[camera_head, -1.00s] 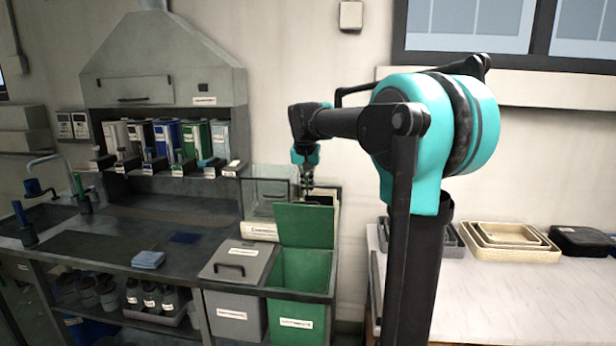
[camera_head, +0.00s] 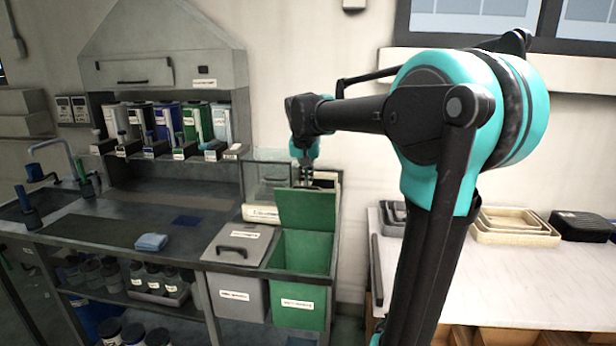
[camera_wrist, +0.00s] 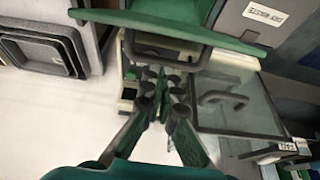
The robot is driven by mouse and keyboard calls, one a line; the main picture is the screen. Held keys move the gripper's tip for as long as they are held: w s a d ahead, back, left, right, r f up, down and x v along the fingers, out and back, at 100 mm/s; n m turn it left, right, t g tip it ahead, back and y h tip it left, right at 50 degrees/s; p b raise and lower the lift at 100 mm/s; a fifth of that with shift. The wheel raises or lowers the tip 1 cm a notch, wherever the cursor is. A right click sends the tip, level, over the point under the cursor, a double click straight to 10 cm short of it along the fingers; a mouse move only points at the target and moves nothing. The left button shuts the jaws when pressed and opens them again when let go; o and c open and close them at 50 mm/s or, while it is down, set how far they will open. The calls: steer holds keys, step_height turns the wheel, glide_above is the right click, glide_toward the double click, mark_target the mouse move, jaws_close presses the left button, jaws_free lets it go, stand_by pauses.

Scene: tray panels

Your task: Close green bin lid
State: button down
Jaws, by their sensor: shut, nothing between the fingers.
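The green bin (camera_head: 298,304) stands at the right end of the workbench with its front label showing. Its green lid (camera_head: 307,210) stands open, raised at the bin's back edge. My gripper (camera_head: 304,182) is shut and empty, just behind the lid's upper edge; the lid partly hides its fingertips. In the wrist view, my gripper (camera_wrist: 160,76) points toward the back of the lid (camera_wrist: 190,28), close to its dark loop handle (camera_wrist: 165,48). I cannot tell whether they touch.
A grey bin with a closed lid (camera_head: 236,246) is left of the green bin. A clear-lidded box (camera_head: 268,182) stands behind, beside my gripper. A white table with beige trays (camera_head: 510,228) is at the right.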

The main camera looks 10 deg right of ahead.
steer(key=shift+s+a+f+t+h, duration=0.35)
steer(key=shift+s+a+f+t, duration=0.7)
steer(key=shift+s+f, duration=1.8)
steer(key=shift+s+a+f+t+h, duration=0.4)
steer(key=shift+s+a+f+t, duration=0.6)
steer(key=shift+s+f, duration=1.8)
steer(key=shift+s+a+f+t+h, duration=0.35)
steer(key=shift+s+a+f+t, duration=0.65)
steer(key=shift+s+f, duration=1.8)
steer(key=shift+d+t, duration=0.25)
